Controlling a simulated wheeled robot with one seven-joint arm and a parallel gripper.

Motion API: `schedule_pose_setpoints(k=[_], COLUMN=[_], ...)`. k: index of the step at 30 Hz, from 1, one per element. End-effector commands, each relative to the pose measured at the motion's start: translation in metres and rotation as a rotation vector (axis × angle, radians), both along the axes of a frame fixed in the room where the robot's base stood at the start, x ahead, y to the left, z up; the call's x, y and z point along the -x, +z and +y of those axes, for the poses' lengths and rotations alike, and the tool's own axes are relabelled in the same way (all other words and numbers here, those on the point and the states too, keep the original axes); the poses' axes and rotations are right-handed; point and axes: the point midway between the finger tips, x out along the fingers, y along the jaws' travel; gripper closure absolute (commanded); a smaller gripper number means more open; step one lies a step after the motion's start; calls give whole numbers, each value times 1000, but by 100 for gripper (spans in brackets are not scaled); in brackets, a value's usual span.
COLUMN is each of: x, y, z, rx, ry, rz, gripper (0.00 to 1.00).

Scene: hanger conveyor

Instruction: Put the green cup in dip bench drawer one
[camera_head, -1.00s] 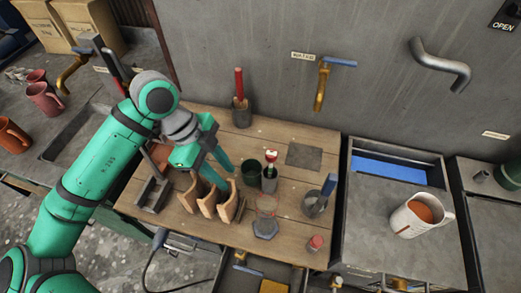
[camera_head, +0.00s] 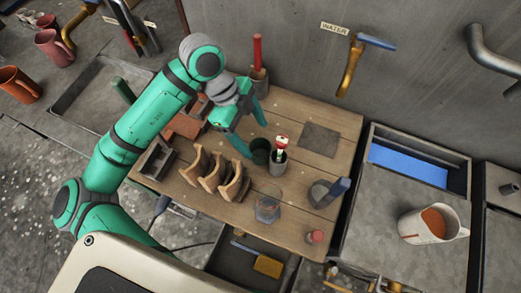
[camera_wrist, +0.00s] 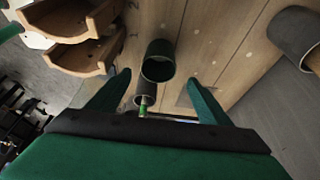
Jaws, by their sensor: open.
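The green cup (camera_head: 260,152) is small and dark green and stands upright on the wooden bench top. My gripper (camera_head: 254,133) is open, just behind and left of the cup in the head view, with nothing held. In the wrist view the cup (camera_wrist: 158,66) shows between the spread fingers, near their tips; I cannot tell whether they touch it. An open drawer (camera_head: 224,257) under the bench front holds a yellow sponge (camera_head: 268,265) and a tool.
A grey cup with a red-and-white-topped item (camera_head: 279,160) stands close beside the green cup. A white pitcher (camera_head: 428,224) stands at right.

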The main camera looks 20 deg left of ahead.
Motion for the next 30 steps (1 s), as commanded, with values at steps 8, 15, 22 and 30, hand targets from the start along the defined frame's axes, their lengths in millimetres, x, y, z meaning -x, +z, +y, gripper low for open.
schedule_pose_setpoints(k=[8,15,22,30], x=[1,1,0,0], y=[-35,-46,-46,-46], z=[-6,-11,-13,-13], rx=[5,2,1,1], ry=[10,8,4,3], rz=[2,1,2,1], gripper=[28,28,44,88])
